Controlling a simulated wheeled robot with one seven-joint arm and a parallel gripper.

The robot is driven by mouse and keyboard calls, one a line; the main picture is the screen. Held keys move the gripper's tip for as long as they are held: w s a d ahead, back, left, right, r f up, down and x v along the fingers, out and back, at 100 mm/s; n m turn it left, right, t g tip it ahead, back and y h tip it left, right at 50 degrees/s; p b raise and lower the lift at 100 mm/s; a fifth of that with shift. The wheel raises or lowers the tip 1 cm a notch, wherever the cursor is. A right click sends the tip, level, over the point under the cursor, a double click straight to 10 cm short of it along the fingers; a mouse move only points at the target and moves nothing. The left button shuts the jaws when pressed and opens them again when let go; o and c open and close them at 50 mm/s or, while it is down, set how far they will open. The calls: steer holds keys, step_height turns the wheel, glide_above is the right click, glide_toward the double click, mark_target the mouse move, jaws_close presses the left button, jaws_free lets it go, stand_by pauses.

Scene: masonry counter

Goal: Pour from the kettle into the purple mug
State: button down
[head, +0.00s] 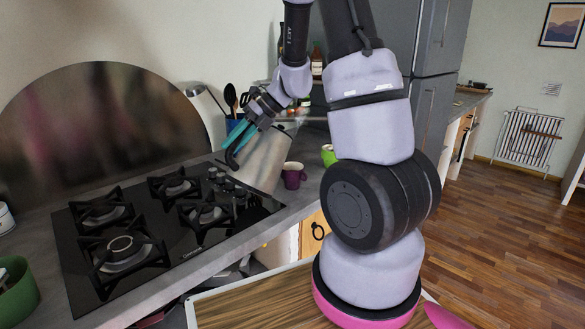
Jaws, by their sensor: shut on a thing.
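The kettle (267,160) is a shiny metal vessel at the right end of the counter, beside the hob. My gripper (234,150), with teal fingers, is at the kettle's left side and shut on its dark handle. The kettle looks slightly tilted; I cannot tell whether its base touches the counter. The purple mug (293,176) stands on the counter just right of the kettle, close to its lower right side. The mug's inside is mostly hidden at this angle.
A black gas hob (185,252) with several burners lies left of the kettle. A green mug (328,153) stands behind the purple mug, partly hidden by my arm. A blue utensil holder (233,127) is behind my gripper. A green pot (17,290) is at the front left.

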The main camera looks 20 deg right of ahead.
steer(key=shift+w+d+r+y, duration=0.25)
steer(key=shift+d+r+y, duration=0.05)
steer(key=shift+d+y, duration=0.35)
steer(key=shift+d+r+y, duration=0.1)
steer(key=shift+r+y, duration=0.3)
steer(key=shift+y, duration=0.05)
steer(key=shift+w+d+r+m+g+y+b, duration=0.2)
steer(key=shift+d+r+m+g+y+b, duration=0.1)
steer(key=shift+r+m+y+b, duration=0.1)
stand_by(0.4)
steer(key=shift+w+d+y+b, duration=0.3)
steer(key=shift+d+y+b, duration=0.4)
steer(key=shift+d+b, duration=0.15)
stand_by(2.1)
steer(key=shift+w+d+r+m+y+b, duration=0.25)
steer(key=shift+d+y+b, duration=0.15)
steer(key=shift+d+b, duration=0.1)
steer(key=shift+w+d+r+m+y+b, duration=0.15)
steer(key=shift+d+r+y+b, duration=0.1)
steer(key=shift+d+y+b, duration=0.2)
stand_by(2.2)
